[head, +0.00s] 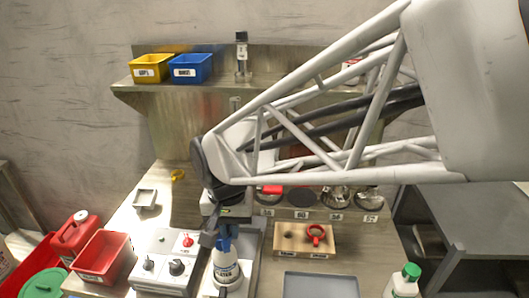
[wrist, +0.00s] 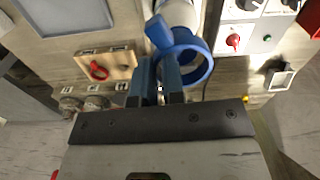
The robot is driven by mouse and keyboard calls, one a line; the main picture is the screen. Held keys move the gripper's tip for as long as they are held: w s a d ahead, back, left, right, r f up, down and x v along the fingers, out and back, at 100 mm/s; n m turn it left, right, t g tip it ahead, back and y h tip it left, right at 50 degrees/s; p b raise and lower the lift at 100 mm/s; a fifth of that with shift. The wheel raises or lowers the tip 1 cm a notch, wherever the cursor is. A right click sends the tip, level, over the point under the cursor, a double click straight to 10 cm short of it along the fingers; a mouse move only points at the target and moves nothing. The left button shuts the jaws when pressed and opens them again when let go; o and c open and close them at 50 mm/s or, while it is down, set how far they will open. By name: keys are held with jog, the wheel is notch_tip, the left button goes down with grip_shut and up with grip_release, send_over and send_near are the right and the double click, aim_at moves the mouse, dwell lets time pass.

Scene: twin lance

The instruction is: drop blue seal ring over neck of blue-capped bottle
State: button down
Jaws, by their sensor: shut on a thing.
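My gripper (wrist: 158,88) is shut on the blue seal ring (wrist: 204,72), holding it at one side, with the rest of the loop out to the right of the fingers. A blue cap-like part (wrist: 158,31) and the white bottle (wrist: 180,12) show just beyond the ring in the wrist view.
A wooden block (head: 290,240) with a red ring (head: 316,234) is to the right of the bottle. A control box (head: 165,265) with knobs is close on the left. A green-capped bottle (head: 406,282) stands at front right, beside a grey tray (head: 320,286).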

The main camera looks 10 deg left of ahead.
jog(key=shift+f, duration=0.55)
dwell(0.5)
jog(key=c, duration=1.1)
grip_release()
jog(key=shift+f, duration=0.1)
jog(key=shift+c, duration=0.2)
jog(key=w+d+r+m, duration=0.1)
jog(key=w+d+r, duration=0.15)
jog(key=r, duration=0.45)
jog(key=w+d+r, duration=0.1)
jog(key=d+r, duration=0.2)
jog(key=r, duration=0.3)
jog(key=w+d+m, duration=0.2)
jog(key=w+d, duration=1.2)
jog(key=w, duration=0.3)
jog(key=shift+w+d+f+m, duration=0.2)
jog(key=shift+w+f+m, duration=0.05)
jog(key=shift+f+m, duration=0.05)
